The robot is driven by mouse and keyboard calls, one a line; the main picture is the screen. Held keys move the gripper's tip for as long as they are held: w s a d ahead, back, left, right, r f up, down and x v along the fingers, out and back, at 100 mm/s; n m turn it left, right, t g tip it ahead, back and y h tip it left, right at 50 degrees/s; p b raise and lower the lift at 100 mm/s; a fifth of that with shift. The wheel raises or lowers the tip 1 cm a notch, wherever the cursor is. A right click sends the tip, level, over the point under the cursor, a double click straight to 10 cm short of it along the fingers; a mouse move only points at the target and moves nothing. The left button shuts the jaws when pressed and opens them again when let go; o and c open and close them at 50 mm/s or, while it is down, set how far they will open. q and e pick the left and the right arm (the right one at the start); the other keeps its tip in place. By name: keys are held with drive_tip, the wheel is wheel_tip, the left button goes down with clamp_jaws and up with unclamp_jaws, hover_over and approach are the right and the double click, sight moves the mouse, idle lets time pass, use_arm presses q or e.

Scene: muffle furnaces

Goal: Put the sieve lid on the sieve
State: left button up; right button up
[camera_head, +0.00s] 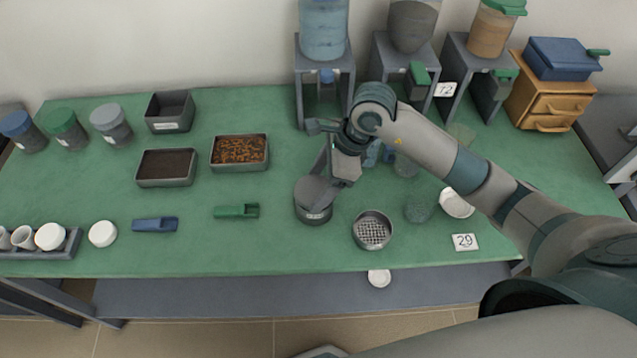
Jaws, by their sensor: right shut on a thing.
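My right gripper (325,178) comes in from the right and points down at a grey round lid (312,188). It is shut on the lid, though its fingertips are partly hidden by the wrist. The lid is over a dark grey round vessel with a pale label (314,217), which looks like a sieve body. I cannot tell whether the lid touches its rim or is slightly above it. An open round sieve with a visible mesh (373,230) stands apart to the right, near the front edge. My left gripper is not in view.
Dispensers on grey stands (325,65) line the back. A white bowl (457,203) and a "29" card (465,242) are at right.

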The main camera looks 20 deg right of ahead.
drive_tip(key=shift+f+b, duration=0.3)
drive_tip(key=shift+b, duration=0.1)
idle(0.3)
drive_tip(key=o, duration=1.2)
drive_tip(key=shift+o, duration=1.4)
drive_tip(key=shift+r, duration=0.1)
drive_tip(key=shift+r+p, duration=1.65)
drive_tip(key=shift+r, duration=1.8)
